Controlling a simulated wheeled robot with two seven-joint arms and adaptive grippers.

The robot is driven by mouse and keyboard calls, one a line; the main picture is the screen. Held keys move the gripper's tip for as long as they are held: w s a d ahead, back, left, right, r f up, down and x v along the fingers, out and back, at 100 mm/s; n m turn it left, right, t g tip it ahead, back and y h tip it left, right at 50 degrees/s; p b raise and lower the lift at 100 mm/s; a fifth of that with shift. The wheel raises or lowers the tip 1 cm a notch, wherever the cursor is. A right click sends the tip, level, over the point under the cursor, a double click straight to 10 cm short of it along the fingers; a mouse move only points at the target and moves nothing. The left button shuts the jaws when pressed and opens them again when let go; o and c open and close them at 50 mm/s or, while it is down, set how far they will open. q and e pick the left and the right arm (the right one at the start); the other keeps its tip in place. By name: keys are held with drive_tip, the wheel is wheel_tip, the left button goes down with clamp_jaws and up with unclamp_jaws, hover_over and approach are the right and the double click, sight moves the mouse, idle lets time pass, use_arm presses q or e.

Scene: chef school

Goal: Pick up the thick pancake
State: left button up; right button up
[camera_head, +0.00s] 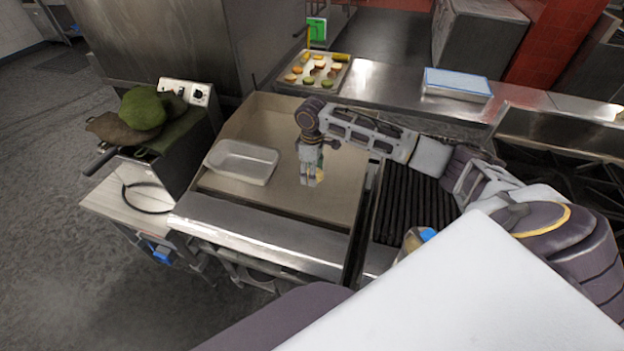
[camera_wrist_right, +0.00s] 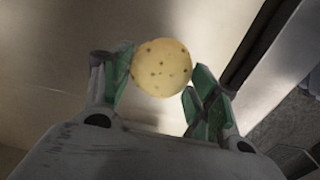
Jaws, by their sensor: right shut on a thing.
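The thick pancake (camera_wrist_right: 161,68) is a pale yellow disc with small brown spots, seen in the right wrist view. My right gripper (camera_wrist_right: 158,80) is shut on it, with a green-padded finger on each side. In the head view my right gripper (camera_head: 311,178) points down over the flat griddle (camera_head: 285,130). The pancake is too small and hidden to make out clearly there. I cannot tell whether it touches the griddle surface. My left gripper is not in view.
A clear plastic tray (camera_head: 243,162) sits on the griddle's left side. A black ribbed grill (camera_head: 414,205) lies to the right. A tray of small food items (camera_head: 314,73) and a blue-topped white container (camera_head: 457,83) stand on the back counter. Green and brown cloth-like items (camera_head: 143,108) lie at left.

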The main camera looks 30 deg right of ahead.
drive_tip(key=shift+r, duration=2.2)
